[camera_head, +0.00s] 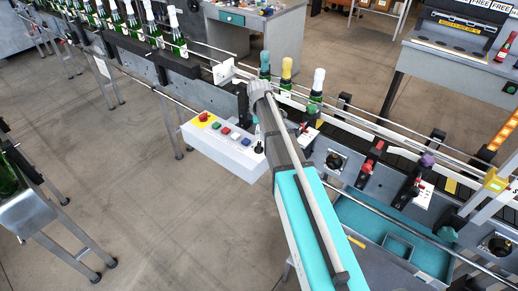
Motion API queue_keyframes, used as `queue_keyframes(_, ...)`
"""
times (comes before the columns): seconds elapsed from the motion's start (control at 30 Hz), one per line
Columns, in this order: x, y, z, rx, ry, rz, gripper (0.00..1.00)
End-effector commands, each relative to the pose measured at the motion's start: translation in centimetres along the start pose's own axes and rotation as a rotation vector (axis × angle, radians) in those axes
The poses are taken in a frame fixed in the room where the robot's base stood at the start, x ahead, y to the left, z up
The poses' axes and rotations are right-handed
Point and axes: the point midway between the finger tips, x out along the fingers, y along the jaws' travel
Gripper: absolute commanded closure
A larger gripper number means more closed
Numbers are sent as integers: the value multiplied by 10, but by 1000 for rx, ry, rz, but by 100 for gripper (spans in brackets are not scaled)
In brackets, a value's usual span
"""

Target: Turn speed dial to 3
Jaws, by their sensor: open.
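The white control box (222,146) stands at the front of the bottling line, left of my arm. Its top carries a red mushroom button on a yellow plate (204,118) and several small coloured buttons. A black upright part (258,142) shows at its right end, close beside my arm. A black round knob (335,161) sits on the grey front panel right of my arm, and another (497,245) is at the far right. I cannot tell which one is the speed dial, and no numbers are readable. My forearm reaches up to the line; I cannot make out my gripper beyond it.
Bottles with teal, yellow and white tops (286,70) stand on the conveyor behind my arm. A teal tray (370,222) lies below.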

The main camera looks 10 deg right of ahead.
Motion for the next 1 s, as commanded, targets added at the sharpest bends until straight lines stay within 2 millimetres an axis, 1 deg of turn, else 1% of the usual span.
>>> queue_keyframes(0.03,8,0,0,0,0,0,0)
queue_keyframes(0.6,51,0,0,0,0,0,0)
queue_keyframes(0.8,65,0,0,0,0,0,0)
queue_keyframes(1.0,75,0,0,0,0,0,0)
